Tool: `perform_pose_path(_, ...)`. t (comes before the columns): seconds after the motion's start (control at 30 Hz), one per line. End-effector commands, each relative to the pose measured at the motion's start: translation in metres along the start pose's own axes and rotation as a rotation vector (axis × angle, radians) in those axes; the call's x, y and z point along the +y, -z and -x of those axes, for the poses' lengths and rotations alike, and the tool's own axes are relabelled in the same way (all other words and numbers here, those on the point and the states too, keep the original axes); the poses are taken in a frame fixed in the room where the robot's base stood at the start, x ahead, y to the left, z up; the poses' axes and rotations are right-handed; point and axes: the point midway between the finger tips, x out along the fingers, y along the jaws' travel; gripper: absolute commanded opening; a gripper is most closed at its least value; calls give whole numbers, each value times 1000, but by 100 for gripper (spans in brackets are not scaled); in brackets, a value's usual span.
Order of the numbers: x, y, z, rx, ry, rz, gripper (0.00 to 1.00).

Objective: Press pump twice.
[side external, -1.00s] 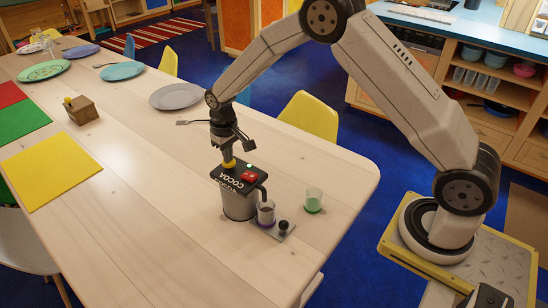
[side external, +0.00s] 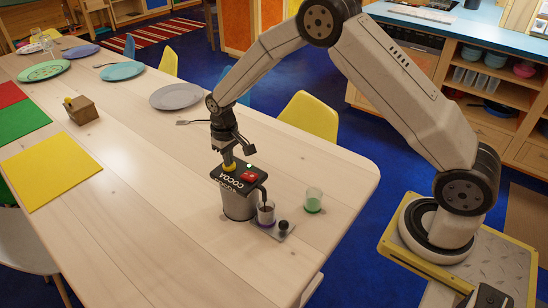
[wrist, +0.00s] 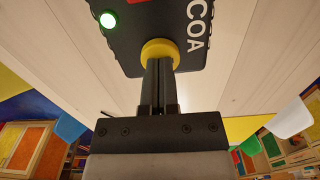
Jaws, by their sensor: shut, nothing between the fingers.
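The cocoa dispenser (side external: 239,203) is a grey metal canister with a black lid lettered COCOA, standing upright near the table's front end. Its yellow pump knob (side external: 229,166) rises from the lid's far left corner; it also shows in the wrist view (wrist: 160,50). My gripper (side external: 228,157) points down with shut fingers, tips touching or nearly touching the knob's top. In the wrist view the fingers (wrist: 160,75) lie together over the knob, hiding part of it. A clear cup (side external: 266,213) with dark content stands under the spout.
A green light (wrist: 108,20) glows on the lid. A red piece (side external: 249,177) sits on the lid too. A glass with green content (side external: 313,200) stands to the right, and a small plate with a black knob (side external: 283,226) lies before the canister. The table's left middle is open.

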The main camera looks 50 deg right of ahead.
Motion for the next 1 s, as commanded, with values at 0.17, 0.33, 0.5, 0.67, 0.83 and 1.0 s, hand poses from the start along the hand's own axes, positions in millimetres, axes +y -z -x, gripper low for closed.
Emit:
perform_pose_path(0.17,0,0,0,-1,0,0,0)
perform_pose_path(0.33,0,0,6,0,0,0,0)
perform_pose_path(0.5,0,0,13,0,0,0,0)
perform_pose_path(0.67,0,0,19,-1,0,0,0)
perform_pose_path(0.83,0,0,21,-1,0,0,0)
perform_pose_path(1.0,0,0,21,-1,0,0,0)
